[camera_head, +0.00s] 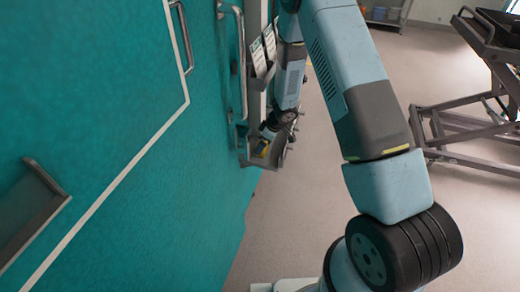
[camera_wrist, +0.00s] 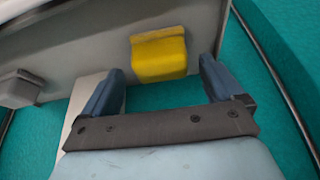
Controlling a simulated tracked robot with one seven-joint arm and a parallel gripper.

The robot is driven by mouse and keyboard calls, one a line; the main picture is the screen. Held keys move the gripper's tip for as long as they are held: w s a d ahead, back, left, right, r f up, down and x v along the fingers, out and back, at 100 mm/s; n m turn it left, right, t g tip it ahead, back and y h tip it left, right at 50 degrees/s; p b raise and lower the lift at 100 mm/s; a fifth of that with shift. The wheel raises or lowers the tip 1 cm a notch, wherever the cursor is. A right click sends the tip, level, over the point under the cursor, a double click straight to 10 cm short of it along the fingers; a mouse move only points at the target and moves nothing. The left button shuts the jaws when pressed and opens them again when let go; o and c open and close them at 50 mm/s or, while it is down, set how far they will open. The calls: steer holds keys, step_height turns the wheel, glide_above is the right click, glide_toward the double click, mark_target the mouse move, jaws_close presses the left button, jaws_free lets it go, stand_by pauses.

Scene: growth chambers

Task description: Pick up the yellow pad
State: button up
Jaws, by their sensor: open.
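The yellow pad (camera_wrist: 159,55) is a small block with rounded edges in the wrist view. It sits against a light grey panel, ahead of my gripper and roughly between the lines of its fingers. My gripper (camera_wrist: 158,80) is open, with a dark blue finger on each side and nothing between them. The right fingertip is close to the pad's right edge; I cannot tell if they touch. In the head view a small yellow patch (camera_head: 263,150) shows at the grey holder by the teal wall, beside the end of my arm. My fingertips are hard to make out there.
A grey holder (camera_head: 276,160) is fixed at the teal wall's (camera_head: 110,110) edge, with white cards (camera_head: 258,57) above it. Metal handles (camera_head: 183,35) stick out from the wall. A dark cart (camera_head: 465,140) stands at right. The floor (camera_head: 290,215) between is clear.

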steer(key=shift+x, duration=1.1)
steer(key=shift+c, duration=0.2)
steer(key=c, duration=1)
steer(key=shift+r, duration=0.1)
steer(key=shift+a+r, duration=0.1)
steer(key=shift+r, duration=0.5)
steer(key=s+d+r, duration=0.3)
steer(key=s+r, duration=0.8)
steer(key=s, duration=0.2)
steer(key=shift+s+r, duration=0.35)
steer(key=shift+s, duration=0.05)
